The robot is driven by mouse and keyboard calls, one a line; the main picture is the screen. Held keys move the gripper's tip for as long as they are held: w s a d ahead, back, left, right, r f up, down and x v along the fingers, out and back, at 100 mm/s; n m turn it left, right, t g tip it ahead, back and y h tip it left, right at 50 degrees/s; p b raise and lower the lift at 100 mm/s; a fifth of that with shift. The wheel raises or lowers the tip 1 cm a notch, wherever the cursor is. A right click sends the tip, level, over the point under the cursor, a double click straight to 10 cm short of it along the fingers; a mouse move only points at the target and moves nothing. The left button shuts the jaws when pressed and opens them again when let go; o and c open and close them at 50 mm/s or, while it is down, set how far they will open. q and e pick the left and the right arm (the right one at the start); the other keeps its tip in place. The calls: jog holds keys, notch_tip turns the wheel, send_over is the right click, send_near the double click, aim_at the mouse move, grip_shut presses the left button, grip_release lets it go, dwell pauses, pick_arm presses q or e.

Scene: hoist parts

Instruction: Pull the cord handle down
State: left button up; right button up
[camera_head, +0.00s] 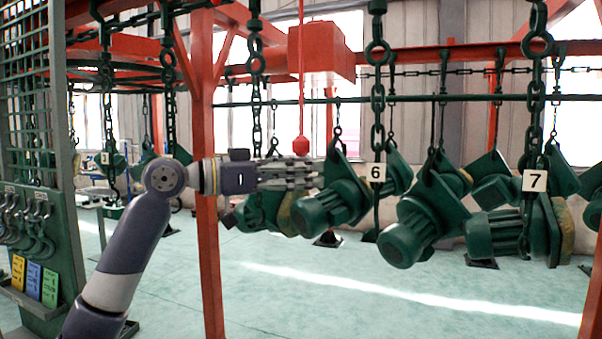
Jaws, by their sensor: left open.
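The red cord handle (300,146) hangs on a thin red cord (301,75) that runs up past the top of the picture, in front of a red box. My left gripper (314,177) comes in from the left, with its fingers pointing right. It is open, and its fingers show just below the handle. The handle's lower end lies close to the upper finger in the picture. I cannot tell whether they touch or how they differ in depth. My right gripper is not in view.
Green hoist units (420,215) hang on chains at the right, with number tags 6 (376,173) and 7 (535,181). A red post (208,240) stands near my left forearm. A green rack with hooks (45,235) is at the left. The floor (300,285) is open.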

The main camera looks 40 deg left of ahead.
pick_arm(q)
jog(key=v, duration=1.2)
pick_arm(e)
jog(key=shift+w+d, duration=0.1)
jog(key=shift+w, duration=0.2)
